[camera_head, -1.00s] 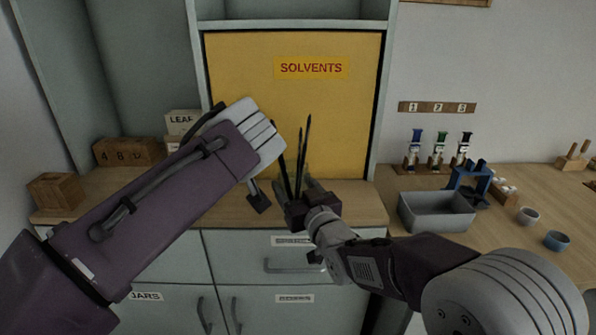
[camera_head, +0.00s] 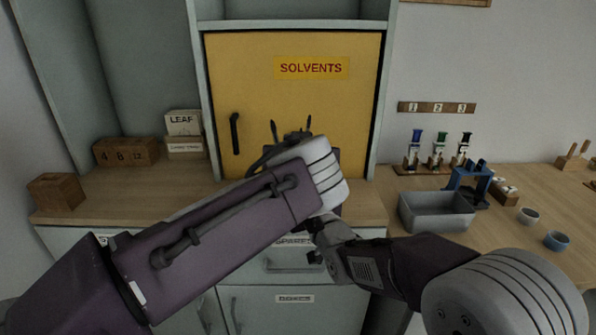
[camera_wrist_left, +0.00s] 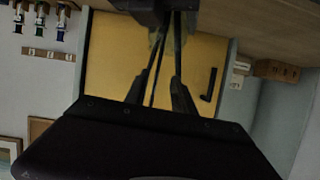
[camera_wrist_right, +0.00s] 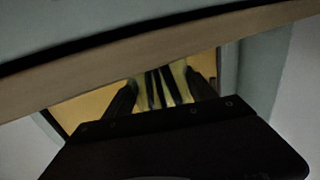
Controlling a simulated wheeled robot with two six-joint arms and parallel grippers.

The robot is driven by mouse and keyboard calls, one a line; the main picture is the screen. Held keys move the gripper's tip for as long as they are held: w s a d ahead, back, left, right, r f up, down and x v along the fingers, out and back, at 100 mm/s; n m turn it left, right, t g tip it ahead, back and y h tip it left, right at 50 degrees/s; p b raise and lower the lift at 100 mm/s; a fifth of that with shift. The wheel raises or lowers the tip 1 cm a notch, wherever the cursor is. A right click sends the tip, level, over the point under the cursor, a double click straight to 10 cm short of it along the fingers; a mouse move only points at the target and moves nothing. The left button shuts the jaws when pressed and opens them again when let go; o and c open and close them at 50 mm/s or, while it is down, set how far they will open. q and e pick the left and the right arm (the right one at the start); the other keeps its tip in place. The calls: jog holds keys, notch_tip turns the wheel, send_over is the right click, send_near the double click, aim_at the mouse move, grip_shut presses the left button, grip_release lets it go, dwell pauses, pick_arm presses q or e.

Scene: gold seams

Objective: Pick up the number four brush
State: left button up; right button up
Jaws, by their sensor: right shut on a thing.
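No number is readable on any brush. A wooden block marked 4, 8 and 12 (camera_head: 126,152) stands on the counter at left.
The yellow SOLVENTS cabinet (camera_head: 300,95) with a black handle (camera_head: 235,133) is close behind the grippers. A small wooden block (camera_head: 57,191) and a LEAF box (camera_head: 184,123) are at left. A grey bin (camera_head: 436,211) and blue stand (camera_head: 468,185) are at right.

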pick_arm(q)
jog(key=x, duration=0.2)
jog(key=f+x, duration=0.1)
jog(key=x, duration=0.2)
jog(key=shift+d, duration=0.2)
jog(key=shift+s, duration=0.1)
grip_shut()
jog(key=shift+r, duration=0.15)
notch_tip(320, 180, up, 10)
jog(key=shift+f, duration=0.1)
pick_arm(e)
jog(key=o, duration=1.7)
